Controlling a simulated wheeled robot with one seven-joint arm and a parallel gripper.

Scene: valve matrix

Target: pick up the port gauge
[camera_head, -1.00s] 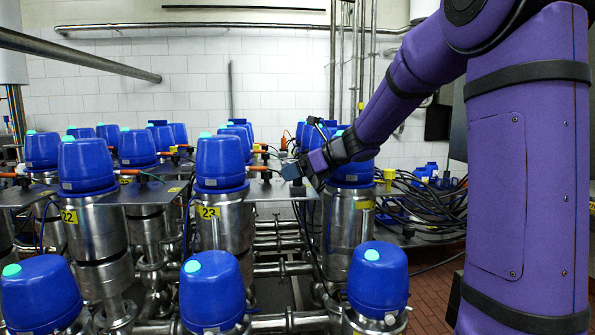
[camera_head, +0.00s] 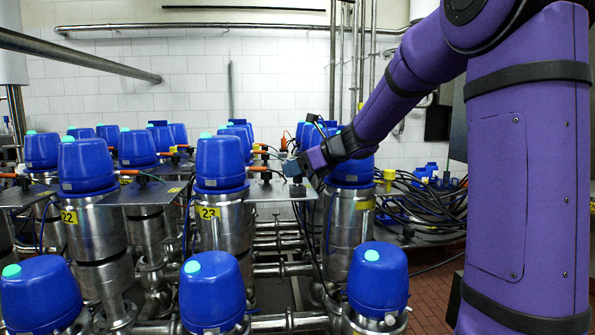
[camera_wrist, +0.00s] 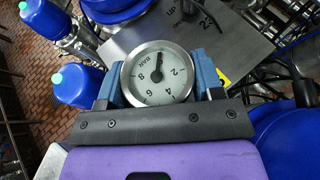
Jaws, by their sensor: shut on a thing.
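The port gauge (camera_wrist: 158,76) has a round white dial with a metal rim and a black needle. It sits between the two blue-grey fingers in the wrist view, dial facing the camera. My gripper (camera_head: 292,171) is shut on it, with a finger against each side of the rim. In the head view the gripper is over the right end of the metal plate, right of the blue cap of valve 23 (camera_head: 219,162). The gauge is too small to make out clearly there. Its underside is hidden, so I cannot tell whether it is clear of the plate.
A blue-capped valve (camera_head: 354,172) stands close behind and right of my gripper. Several more blue-capped valves fill the left and front. The metal plate (camera_wrist: 185,45) lies beneath the gauge in the wrist view. Black cables (camera_head: 425,200) lie in a tangle at right.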

